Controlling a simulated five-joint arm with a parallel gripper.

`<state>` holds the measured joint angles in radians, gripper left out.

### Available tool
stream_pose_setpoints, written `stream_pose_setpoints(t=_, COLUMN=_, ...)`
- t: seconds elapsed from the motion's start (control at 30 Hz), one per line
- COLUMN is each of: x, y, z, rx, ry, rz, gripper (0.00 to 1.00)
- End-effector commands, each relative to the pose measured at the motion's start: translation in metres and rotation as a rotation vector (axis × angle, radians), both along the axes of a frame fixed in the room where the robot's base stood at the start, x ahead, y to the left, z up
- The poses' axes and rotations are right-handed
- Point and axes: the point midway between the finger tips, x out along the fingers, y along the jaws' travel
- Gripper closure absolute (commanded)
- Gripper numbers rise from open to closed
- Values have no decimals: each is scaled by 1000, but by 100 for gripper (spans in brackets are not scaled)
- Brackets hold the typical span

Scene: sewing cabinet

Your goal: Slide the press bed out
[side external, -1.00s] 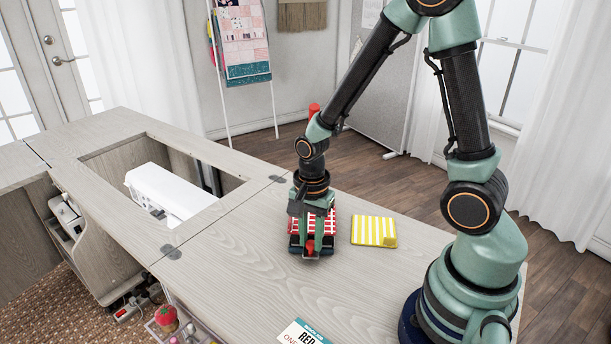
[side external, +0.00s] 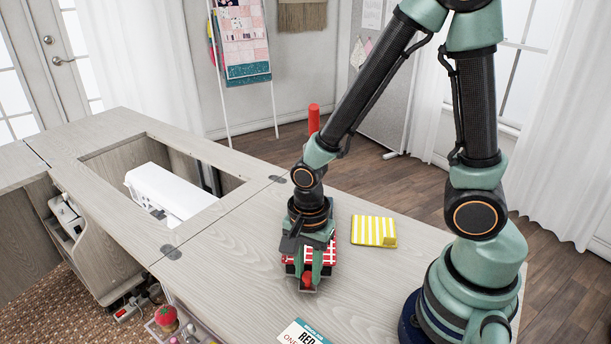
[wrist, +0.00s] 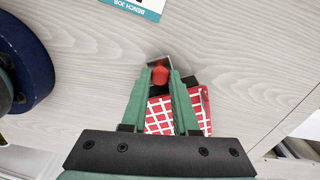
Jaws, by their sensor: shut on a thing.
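The press is a small dark device with a red upright handle (side external: 313,118), mostly hidden behind my arm. Its bed carries a red and white checked cloth (side external: 329,256), which also shows in the wrist view (wrist: 203,108). A red knob (side external: 307,280) is at the bed's front end. My gripper (side external: 307,277) points down and is shut on this knob. In the wrist view, the two green fingers (wrist: 159,75) close in on both sides of the red knob (wrist: 159,72). The rear of the bed and most of the press body are hidden.
A yellow and white striped pad (side external: 374,231) lies right of the press. A bench job card (side external: 303,333) lies at the table's front. A white machine (side external: 165,192) sits in the cabinet opening at left. The tabletop (side external: 235,260) left of the press is clear.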

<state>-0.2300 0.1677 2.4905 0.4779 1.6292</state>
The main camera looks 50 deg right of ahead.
Motion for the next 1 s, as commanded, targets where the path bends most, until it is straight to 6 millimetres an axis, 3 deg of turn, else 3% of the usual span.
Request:
stream_pose_setpoints(t=0.27, x=-3, y=1, z=0, rx=-1, ry=6, rz=3, gripper=100)
stream_pose_setpoints(t=0.3, x=-3, y=1, z=0, rx=-1, ry=7, rz=3, gripper=68)
stream_pose_setpoints(t=0.37, x=-3, y=1, z=0, rx=-1, ry=7, rz=3, gripper=45)
stream_pose_setpoints(t=0.4, x=-3, y=1, z=0, rx=-1, ry=7, rz=3, gripper=42)
stream_pose_setpoints(t=0.77, x=-2, y=1, z=2, rx=-1, ry=5, rz=2, gripper=42)
stream_pose_setpoints(t=1.0, x=-1, y=1, z=25, rx=0, ry=-1, rz=2, gripper=42)
